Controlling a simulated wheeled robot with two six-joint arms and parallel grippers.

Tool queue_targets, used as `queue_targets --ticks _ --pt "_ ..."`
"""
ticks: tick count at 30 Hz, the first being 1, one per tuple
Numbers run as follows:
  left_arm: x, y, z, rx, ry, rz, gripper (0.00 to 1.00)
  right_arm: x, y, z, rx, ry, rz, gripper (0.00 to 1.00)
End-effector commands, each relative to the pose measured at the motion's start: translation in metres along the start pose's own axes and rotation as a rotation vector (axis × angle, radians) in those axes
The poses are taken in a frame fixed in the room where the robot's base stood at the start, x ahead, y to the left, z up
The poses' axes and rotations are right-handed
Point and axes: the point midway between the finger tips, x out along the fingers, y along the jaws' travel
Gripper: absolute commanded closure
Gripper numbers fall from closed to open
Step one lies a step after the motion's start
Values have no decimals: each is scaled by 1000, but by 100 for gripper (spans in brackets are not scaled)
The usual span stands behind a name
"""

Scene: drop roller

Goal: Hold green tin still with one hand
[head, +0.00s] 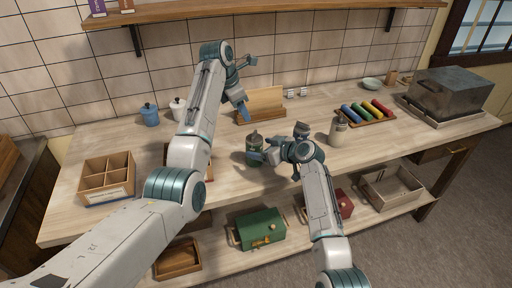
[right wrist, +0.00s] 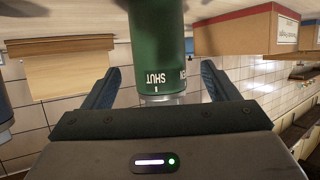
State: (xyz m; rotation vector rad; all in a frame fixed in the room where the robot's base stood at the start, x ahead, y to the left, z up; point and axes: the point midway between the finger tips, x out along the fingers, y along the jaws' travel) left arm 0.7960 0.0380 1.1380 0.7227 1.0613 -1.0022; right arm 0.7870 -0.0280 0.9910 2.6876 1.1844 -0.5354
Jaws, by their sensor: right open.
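The green tin (head: 254,149) stands upright on the wooden worktop, near the middle. In the right wrist view the tin (right wrist: 157,45) appears upside down, with the word "SHUT" and a metallic end. My right gripper (head: 276,164) is open beside the tin. Its two blue fingers (right wrist: 160,75) lie on either side of the tin's metallic end, with a visible gap on both sides. My left gripper (head: 245,84) is raised over the back of the worktop, above and behind the tin. Its blue fingers look spread and empty.
A wooden rack (head: 262,104) stands behind the tin. A divided crate (head: 106,184) and a blue jar (head: 149,115) are at left. A pale bottle (head: 338,131), a tray of coloured rollers (head: 350,123) and a metal box (head: 450,93) are at right. A green box (head: 260,229) sits on the lower shelf.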

Motion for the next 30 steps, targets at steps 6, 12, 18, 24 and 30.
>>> queue_targets --ticks 6,12,18,24,30 --pt "0 0 0 0 0 0 64 29 0 0 1 -1 -1 19" --pt "0 0 0 0 0 0 64 40 0 0 -1 -1 1 19" --pt "0 0 0 0 0 0 64 42 0 0 -1 -1 1 19" --pt "0 0 0 0 0 0 64 41 0 0 -1 -1 1 37" --pt "0 0 0 0 0 0 66 41 0 1 -1 -2 1 73"
